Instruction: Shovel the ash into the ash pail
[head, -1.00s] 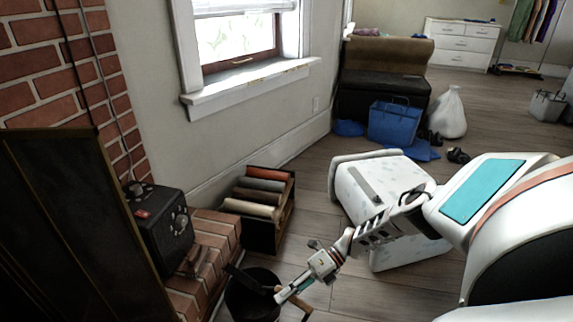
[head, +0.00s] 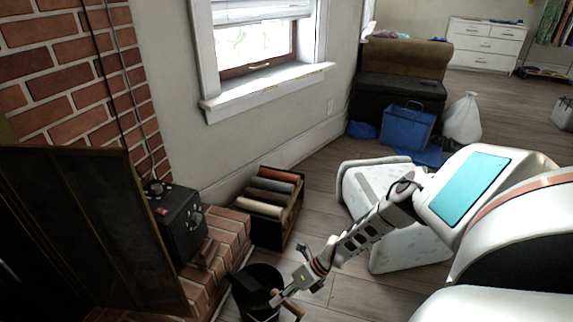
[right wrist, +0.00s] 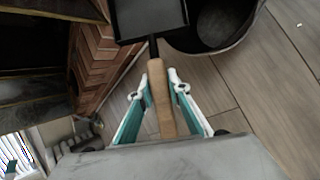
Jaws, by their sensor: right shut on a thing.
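My right gripper (head: 280,298) is shut on the wooden handle (right wrist: 160,85) of a shovel. In the right wrist view its two fingers flank the handle. The shovel's dark, flat pan (right wrist: 150,14) extends ahead of the fingers, at the top of that view. I cannot make out ash on it. The black ash pail (head: 246,286) stands on the floor by the brick hearth, close to the gripper. In the right wrist view the pail (right wrist: 215,28) is beside the pan, to its right, with a dark interior. My left gripper is not in view.
The brick hearth (head: 228,240) holds a black box-like device (head: 180,225); a dark panel screen (head: 90,220) stands at left. A crate of rolls (head: 272,205) stands beyond the pail. A white bin-like object (head: 410,250) is behind my right arm. Wooden floor lies bare between.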

